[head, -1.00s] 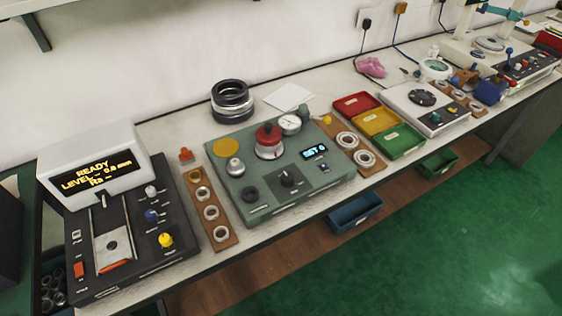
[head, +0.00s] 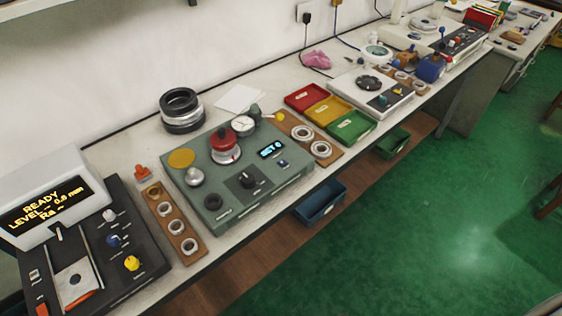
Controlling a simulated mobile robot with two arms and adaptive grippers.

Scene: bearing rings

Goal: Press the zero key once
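The green gauge unit (head: 239,200) stands on the bench in the middle of the head view. Its small lit display (head: 271,149) seems to read "SET 0". A small blue key (head: 283,163) sits just below the display; its label is too small to read, so I cannot tell if it is the zero key. Neither of my grippers is in view.
A dark tester (head: 122,234) with a "READY" screen stands at left. Wooden ring racks (head: 175,224) flank the green unit. Red, yellow and green trays (head: 352,126) lie to the right. The green floor (head: 420,220) in front is clear.

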